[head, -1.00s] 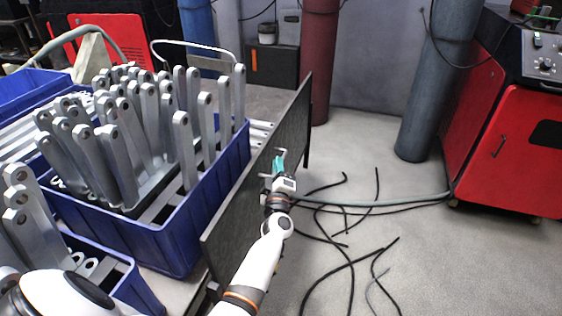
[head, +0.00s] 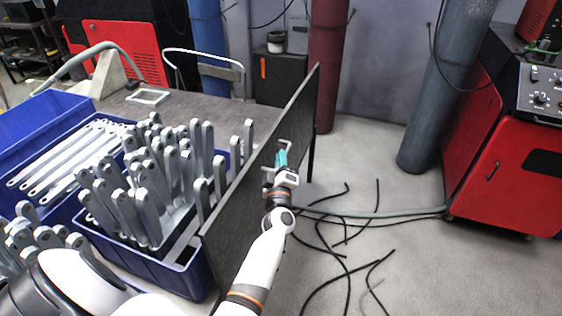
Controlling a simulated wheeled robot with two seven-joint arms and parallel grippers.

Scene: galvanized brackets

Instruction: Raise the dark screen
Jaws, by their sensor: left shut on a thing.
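The dark screen (head: 262,190) is a long, thin, upright dark grey panel along the right side of the table, running from lower left to upper right. A pale bracket-shaped handle (head: 287,141) stands on its right face. My left gripper (head: 282,158), with teal fingers, is shut on this handle, on the floor side of the screen. The fingertips are small here and partly hidden. The screen's lower edge is partly hidden by my left arm. My right gripper is out of view.
Blue bins (head: 195,275) full of galvanized brackets (head: 150,185) stand on the table (head: 232,110), left of the screen. Dark cables (head: 345,262) and a hose lie on the floor at right. A red machine (head: 505,150) and a blue-grey cylinder (head: 445,90) stand beyond.

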